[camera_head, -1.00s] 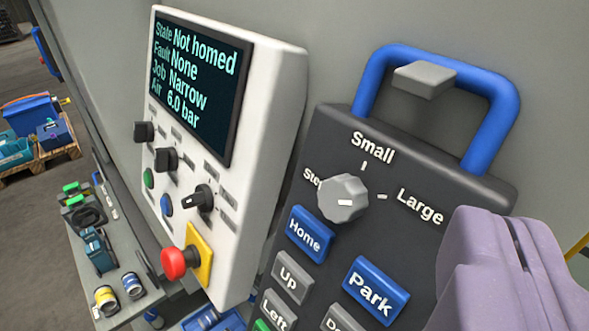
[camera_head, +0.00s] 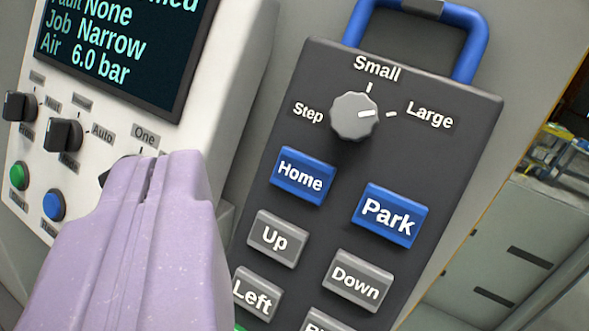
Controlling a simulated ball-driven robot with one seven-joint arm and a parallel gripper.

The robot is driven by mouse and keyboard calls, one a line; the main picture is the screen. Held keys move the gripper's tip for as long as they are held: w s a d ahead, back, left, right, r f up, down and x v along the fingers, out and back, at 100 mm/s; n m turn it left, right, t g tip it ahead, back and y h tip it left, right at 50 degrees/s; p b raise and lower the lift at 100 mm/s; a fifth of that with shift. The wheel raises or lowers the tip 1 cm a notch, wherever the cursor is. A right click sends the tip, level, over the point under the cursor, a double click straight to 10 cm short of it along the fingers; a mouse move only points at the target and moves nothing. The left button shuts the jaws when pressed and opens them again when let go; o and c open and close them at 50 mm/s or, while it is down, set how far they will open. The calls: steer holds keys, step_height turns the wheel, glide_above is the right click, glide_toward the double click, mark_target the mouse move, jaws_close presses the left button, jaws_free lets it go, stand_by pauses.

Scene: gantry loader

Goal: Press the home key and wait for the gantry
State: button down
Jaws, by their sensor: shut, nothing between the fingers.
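The blue Home key (camera_head: 302,175) is in the upper left of the key field on the dark hand pendant (camera_head: 440,110). It looks unpressed, with nothing touching it. The blue Park key (camera_head: 389,215) is to its right and the grey Up key (camera_head: 277,238) below it. My gripper (camera_head: 150,175), with pale purple fingers, is shut and empty. In the picture it lies left of the Home key, in front of the white panel. The gantry is not recognisable in view. The panel screen (camera_head: 120,45) reads Fault None, Job Narrow, Air 6.0 bar; its top line is cut off.
A grey Step, Small, Large knob (camera_head: 355,116) sits above the keys, and a blue handle (camera_head: 472,45) tops the pendant. The white panel (camera_head: 235,60) carries black switches, a green button (camera_head: 19,176) and a blue button (camera_head: 54,205). Shelving shows at far right.

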mark_target(302, 176)
steer(key=shift+w+d+f+b, duration=0.2)
steer(key=shift+w+d+f, duration=0.3)
steer(key=shift+w, duration=0.8)
steer(key=shift+w+d+f+b, duration=0.25)
steer(key=shift+w+d+f, duration=0.2)
steer(key=shift+w, duration=0.8)
steer(key=shift+w+d+f+b, duration=0.2)
steer(key=shift+w+d+f, duration=0.3)
steer(key=shift+w, duration=0.8)
